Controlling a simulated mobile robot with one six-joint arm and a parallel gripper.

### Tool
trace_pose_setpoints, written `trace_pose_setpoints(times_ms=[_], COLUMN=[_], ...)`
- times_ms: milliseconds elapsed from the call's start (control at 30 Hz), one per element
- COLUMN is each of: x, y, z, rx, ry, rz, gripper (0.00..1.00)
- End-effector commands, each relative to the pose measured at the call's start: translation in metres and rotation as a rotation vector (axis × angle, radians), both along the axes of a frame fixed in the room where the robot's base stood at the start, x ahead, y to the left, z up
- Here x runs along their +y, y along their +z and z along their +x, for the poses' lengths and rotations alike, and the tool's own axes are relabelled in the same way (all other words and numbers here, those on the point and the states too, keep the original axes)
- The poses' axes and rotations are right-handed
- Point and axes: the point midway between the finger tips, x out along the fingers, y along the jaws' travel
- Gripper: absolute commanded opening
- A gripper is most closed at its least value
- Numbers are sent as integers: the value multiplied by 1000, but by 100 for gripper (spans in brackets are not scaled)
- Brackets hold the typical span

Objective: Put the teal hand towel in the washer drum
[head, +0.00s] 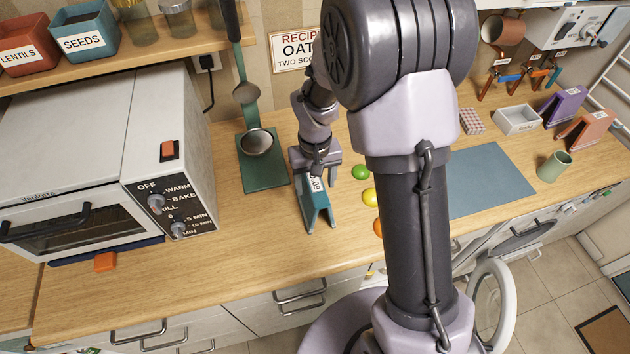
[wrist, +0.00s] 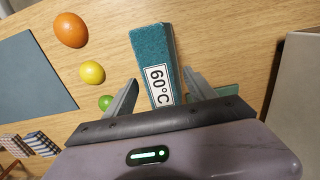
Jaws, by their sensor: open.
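The teal hand towel (head: 316,207) stands folded like a tent on the wooden counter, with a white 60°C label. It also shows in the wrist view (wrist: 152,52), its near end between my fingers. My gripper (head: 318,170) is over the towel's back end. In the wrist view my gripper (wrist: 158,84) is open, one finger on each side of the towel, with no clear grip on it. A pale round ring like an open washer door (head: 507,292) stands at the counter front, partly behind my arm. The drum's inside cannot be made out.
A green ladle rest (head: 250,181) lies left of the towel, with a toaster oven (head: 90,150) beyond. A green ball (head: 360,172), a yellow ball (head: 369,195) and an orange one are to the right. A blue-grey mat (head: 490,180) lies farther right.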

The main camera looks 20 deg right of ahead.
Motion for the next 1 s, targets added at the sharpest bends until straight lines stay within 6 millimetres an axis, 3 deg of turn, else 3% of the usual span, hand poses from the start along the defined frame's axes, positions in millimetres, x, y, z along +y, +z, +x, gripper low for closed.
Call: trace_pose_setpoints(times_ms=[133,400,667,767,900,1000], x=[0,0,1,5,15,23], y=[13,88,130,171,240,265], z=[1,1,-3,-23,-91,-141], rx=[-3,-4,-13,-83,-244,-353], ry=[0,-1,-9,-60,-188,-274], rz=[0,0,4,29,107,174], gripper=[64,64,64,64,64,64])
